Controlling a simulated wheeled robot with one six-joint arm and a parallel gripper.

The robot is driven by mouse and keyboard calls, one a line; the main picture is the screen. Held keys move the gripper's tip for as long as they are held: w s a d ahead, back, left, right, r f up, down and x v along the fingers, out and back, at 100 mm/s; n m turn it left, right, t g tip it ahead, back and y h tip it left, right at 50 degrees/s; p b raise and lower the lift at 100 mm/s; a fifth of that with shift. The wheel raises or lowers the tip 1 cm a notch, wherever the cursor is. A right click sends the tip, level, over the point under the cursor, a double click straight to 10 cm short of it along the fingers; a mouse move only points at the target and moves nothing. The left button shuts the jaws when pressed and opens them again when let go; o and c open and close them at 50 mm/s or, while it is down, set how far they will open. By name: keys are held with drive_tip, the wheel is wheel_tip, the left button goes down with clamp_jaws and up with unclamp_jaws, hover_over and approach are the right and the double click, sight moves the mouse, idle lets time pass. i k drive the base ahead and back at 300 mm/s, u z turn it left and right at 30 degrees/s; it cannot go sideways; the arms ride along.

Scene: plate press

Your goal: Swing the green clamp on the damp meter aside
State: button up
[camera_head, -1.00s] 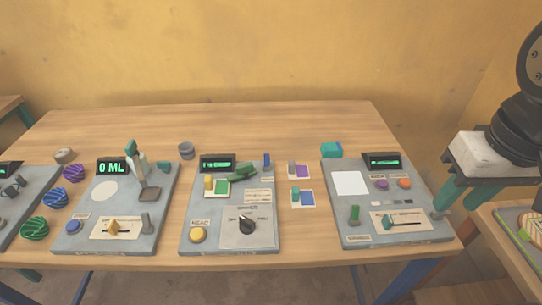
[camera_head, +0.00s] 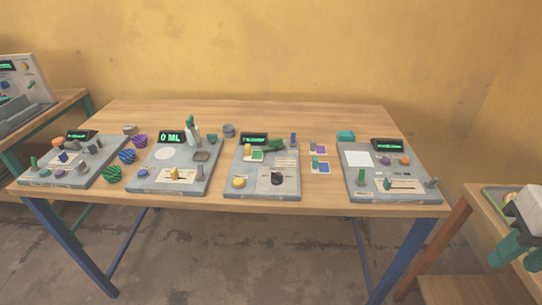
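The device I take for the damp meter (camera_head: 236,170) is a grey panel in the middle of the table; its name is too small to read. It has a yellow button (camera_head: 239,183), a black knob (camera_head: 277,178) and a green-lit display. The green clamp (camera_head: 263,145) lies across its upper part, just below the display, beside a small yellow block (camera_head: 248,150). My gripper (camera_head: 522,260), white with teal fingers, hangs at the far right edge, partly cut off. Its fingers look apart with nothing between them. It is far from the clamp.
Other panels stand on the table: one with a "0 ML" display (camera_head: 170,137), one at the far left (camera_head: 40,178) and one at the right (camera_head: 350,192). Striped knobs (camera_head: 112,174) and sample cards (camera_head: 320,167) lie between them. A side table (camera_head: 462,205) stands near my gripper.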

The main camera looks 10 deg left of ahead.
sight(276, 144)
drive_tip(key=u, duration=0.4)
drive_tip(key=i, duration=0.85)
drive_tip(key=z, duration=0.05)
